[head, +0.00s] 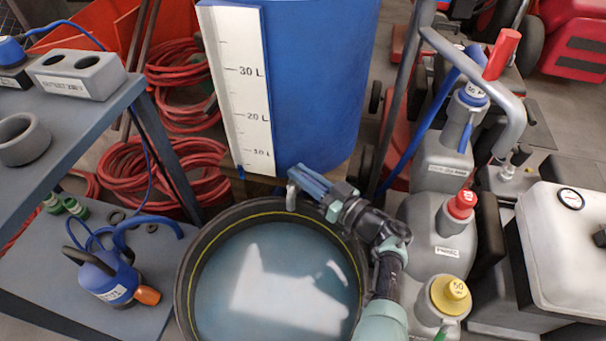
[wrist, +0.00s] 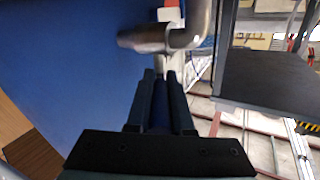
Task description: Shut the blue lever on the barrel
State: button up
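The blue barrel (head: 315,75) stands at the back centre of the head view, with a white litre scale on its side. It fills the left of the wrist view (wrist: 70,80). A grey metal spout (wrist: 165,38) lies just beyond my fingertips in the wrist view; its end (head: 292,196) shows beside my fingers in the head view. My gripper (head: 312,184) is low in front of the barrel, over the tub's back rim. Its two fingers (wrist: 159,88) are close together. Dark blue shows between them; I cannot tell whether it is the lever or the barrel behind. The lever is not clearly visible elsewhere.
A black tub (head: 185,275) of water stands below my gripper. Grey jugs with coloured caps (head: 440,225) crowd the right. Red hoses (head: 150,180) lie behind.

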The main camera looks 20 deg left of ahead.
aim_at(303, 173)
jog(key=o, duration=0.4)
jog(key=shift+o, duration=0.2)
notch_tip(303, 173, up, 10)
jog(key=p, duration=0.8)
jog(key=shift+p, duration=0.3)
